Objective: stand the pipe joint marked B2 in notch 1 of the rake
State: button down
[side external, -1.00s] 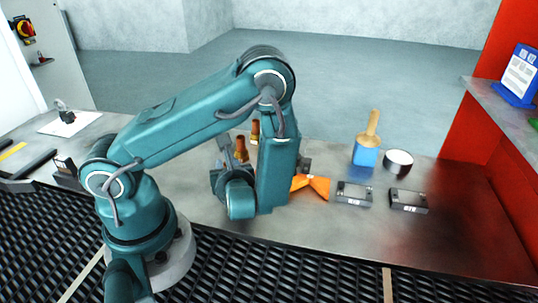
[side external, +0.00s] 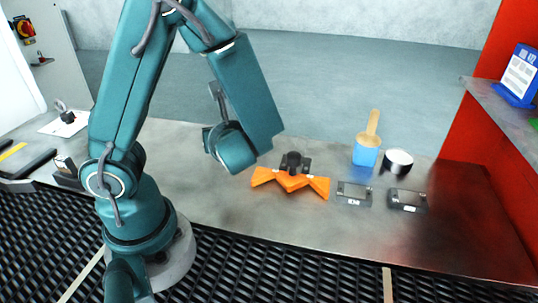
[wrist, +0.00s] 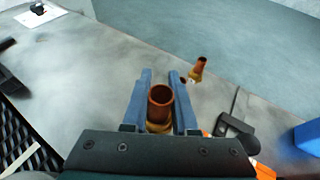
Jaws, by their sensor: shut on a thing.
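In the wrist view my gripper (wrist: 160,103) is shut on a copper-brown pipe joint (wrist: 160,98), its open round end facing the camera. Its marking cannot be read. A second copper-brown pipe joint (wrist: 200,68) stands on the table beyond the right finger, with a small pale patch near its base. In the side view the arm hides both joints and the fingers. An orange piece with V-shaped notches (side external: 264,176), apparently the rake, lies on the table to the right of my wrist. Its notch numbers cannot be read.
A dark fixture (side external: 293,162) is at the orange piece's back middle. Two grey labelled boxes (side external: 354,193) (side external: 407,200) lie to its right. The front table strip is clear.

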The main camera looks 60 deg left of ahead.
jog(key=w+d+m+t+h, duration=0.5)
jog(key=w+d+m+t, duration=0.3)
jog(key=w+d, duration=0.5)
jog(key=shift+h, duration=0.3)
jog(key=f, duration=0.2)
jog(key=w+f, duration=0.1)
jog(key=f, duration=0.1)
jog(key=shift+w+a+f, duration=0.1)
jog(key=shift+a+f, duration=0.1)
jog(key=shift+f, duration=2.45)
jog(key=shift+f, duration=0.1)
jog(key=c, duration=1)
grip_release()
